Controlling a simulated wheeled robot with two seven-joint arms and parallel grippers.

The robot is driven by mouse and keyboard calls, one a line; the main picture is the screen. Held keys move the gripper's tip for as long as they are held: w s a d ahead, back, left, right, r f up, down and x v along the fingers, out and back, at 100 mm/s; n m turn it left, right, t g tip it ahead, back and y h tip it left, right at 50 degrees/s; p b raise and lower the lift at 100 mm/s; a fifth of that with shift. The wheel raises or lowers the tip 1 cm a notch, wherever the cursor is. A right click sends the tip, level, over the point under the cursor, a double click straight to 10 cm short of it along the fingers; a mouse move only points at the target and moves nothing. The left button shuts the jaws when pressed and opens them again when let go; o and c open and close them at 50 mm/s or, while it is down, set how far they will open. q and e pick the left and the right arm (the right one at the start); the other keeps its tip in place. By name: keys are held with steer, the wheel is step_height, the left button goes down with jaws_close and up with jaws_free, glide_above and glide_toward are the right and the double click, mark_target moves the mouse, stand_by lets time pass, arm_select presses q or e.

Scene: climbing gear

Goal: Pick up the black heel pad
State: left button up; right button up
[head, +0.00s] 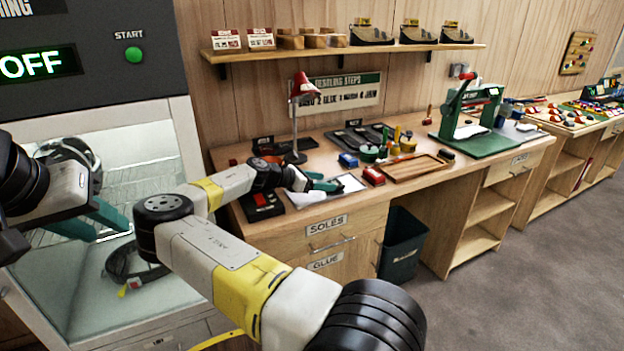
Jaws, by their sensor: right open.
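My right gripper (332,185) has teal fingers and is open over the left front part of the wooden workbench, just above a pale sheet (318,196). My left gripper (102,225) also has teal fingers, set apart with nothing seen between them, in front of the glass-fronted machine at the left. I cannot single out the black heel pad for sure. Small dark pieces lie in a black tray (360,134) at the back of the bench. Another dark tray (262,205) with a red spot lies at the bench's left front corner. My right arm and gripper hide part of the bench.
A red lamp (303,92) stands behind my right gripper. A green press (466,115) stands further right. A dark bin (402,245) stands below the bench.

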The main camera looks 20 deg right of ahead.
mark_target(337, 182)
steer(key=x, duration=0.4)
steer(key=shift+d, duration=0.35)
steer(key=c, duration=1.1)
steer(key=shift+c, duration=0.2)
